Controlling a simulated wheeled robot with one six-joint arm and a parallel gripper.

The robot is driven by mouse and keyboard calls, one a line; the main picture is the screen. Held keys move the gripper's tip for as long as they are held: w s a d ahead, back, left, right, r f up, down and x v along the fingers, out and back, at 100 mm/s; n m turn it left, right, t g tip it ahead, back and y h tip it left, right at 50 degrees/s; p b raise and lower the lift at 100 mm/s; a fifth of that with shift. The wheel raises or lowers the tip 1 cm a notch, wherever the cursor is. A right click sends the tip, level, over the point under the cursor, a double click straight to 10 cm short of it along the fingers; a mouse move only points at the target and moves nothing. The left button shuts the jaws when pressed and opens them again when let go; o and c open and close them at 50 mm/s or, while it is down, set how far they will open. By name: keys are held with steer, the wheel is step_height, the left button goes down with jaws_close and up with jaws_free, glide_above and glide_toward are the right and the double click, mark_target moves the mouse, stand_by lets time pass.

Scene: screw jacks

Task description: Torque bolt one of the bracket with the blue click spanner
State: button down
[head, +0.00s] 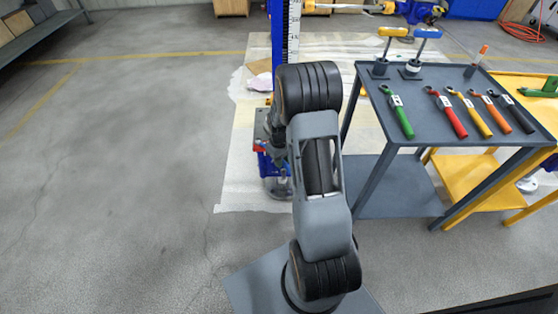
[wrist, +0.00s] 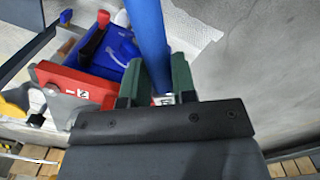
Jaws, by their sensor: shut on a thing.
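In the wrist view my gripper (wrist: 158,78) is shut on the blue spanner (wrist: 148,32). Its blue shaft runs up out of the frame between the two green fingers, and a small pale patch of it shows at the finger roots. The spanner's working end is not clear to see. Left of the fingers is a red part (wrist: 95,84) with a white label marked with a digit, beside a blue body (wrist: 117,48). In the head view my arm covers most of this place. I cannot make out the bracket's bolt one or whether the spanner touches it.
A grey cart (head: 365,90) at right carries green (head: 402,117), red (head: 452,122), yellow (head: 473,120), orange (head: 494,115) and black spanners (head: 518,115). A blue column (head: 278,45) with a scale (head: 293,35) stands behind my arm. The floor at left is clear.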

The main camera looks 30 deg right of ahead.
steer(key=shift+r, duration=0.15)
stand_by(0.4)
steer(key=shift+r+p, duration=0.8)
steer(key=shift+s+d+r+p, duration=0.15)
steer(key=shift+s+r+p, duration=0.15)
steer(key=shift+s, duration=0.5)
steer(key=shift+s+d+r+p, duration=0.1)
steer(key=shift+s+r+p, duration=0.15)
steer(key=shift+s, duration=0.6)
steer(key=shift+s+d+r+p, duration=0.2)
steer(key=shift+s+p, duration=0.15)
steer(key=shift+s, duration=0.45)
steer(key=shift+a, duration=0.1)
